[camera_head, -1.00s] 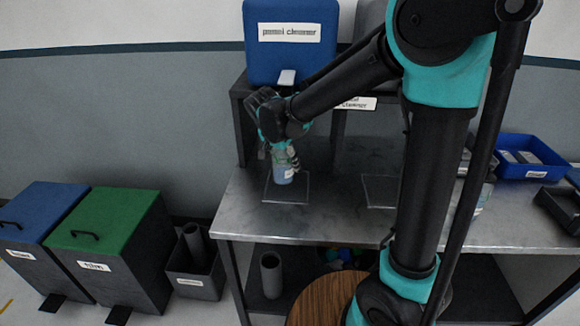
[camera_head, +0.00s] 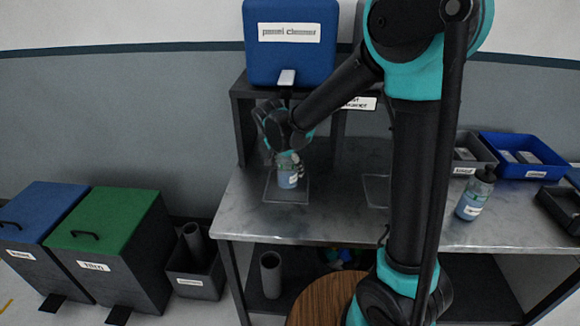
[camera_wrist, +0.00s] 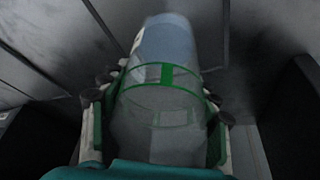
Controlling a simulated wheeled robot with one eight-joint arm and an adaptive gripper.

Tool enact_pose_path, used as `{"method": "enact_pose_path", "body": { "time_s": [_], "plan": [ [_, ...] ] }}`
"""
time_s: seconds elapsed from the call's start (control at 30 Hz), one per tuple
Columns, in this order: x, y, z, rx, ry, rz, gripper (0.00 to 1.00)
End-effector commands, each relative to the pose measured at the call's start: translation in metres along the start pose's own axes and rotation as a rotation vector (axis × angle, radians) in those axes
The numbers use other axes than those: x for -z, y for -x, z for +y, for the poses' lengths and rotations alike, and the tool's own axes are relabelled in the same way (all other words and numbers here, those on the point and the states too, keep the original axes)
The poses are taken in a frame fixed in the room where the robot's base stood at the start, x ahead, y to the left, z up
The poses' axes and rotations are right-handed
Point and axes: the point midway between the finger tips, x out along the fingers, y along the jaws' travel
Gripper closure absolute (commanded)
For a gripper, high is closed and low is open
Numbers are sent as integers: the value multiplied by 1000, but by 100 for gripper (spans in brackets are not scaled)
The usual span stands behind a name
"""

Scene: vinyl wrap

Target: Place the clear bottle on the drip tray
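The clear bottle (camera_head: 288,179), with bluish contents and a pale label, is upright over the left drip tray (camera_head: 272,194), a thin clear square on the metal bench. Its base appears at tray level, but I cannot tell whether it touches. My gripper (camera_head: 287,160) is around its upper part. In the wrist view the bottle (camera_wrist: 165,50) lies between my two gripper fingers (camera_wrist: 160,110), which look closed against its sides. The bottle's top is hidden by my gripper in the head view.
A second bottle (camera_head: 474,196) with a dark top stands on the bench (camera_head: 340,222) at right. Another clear square (camera_head: 376,191) is partly behind my arm. A blue panel cleaner container (camera_head: 291,55) stands on the shelf above. Blue (camera_head: 522,158) and grey bins are at right.

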Motion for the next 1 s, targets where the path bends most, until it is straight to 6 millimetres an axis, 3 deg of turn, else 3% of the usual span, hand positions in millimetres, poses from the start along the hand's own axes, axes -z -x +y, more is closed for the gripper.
{"method": "enact_pose_path", "body": {
  "time_s": [0.1, 0.53, 1.0],
  "plan": [
    [0, 0, 0, 0, 0, 0, 22],
    [1, 9, 0, 0, 0, 0, 22],
    [1, 96, 1, 0, 1, 0, 22]
  ]
}}
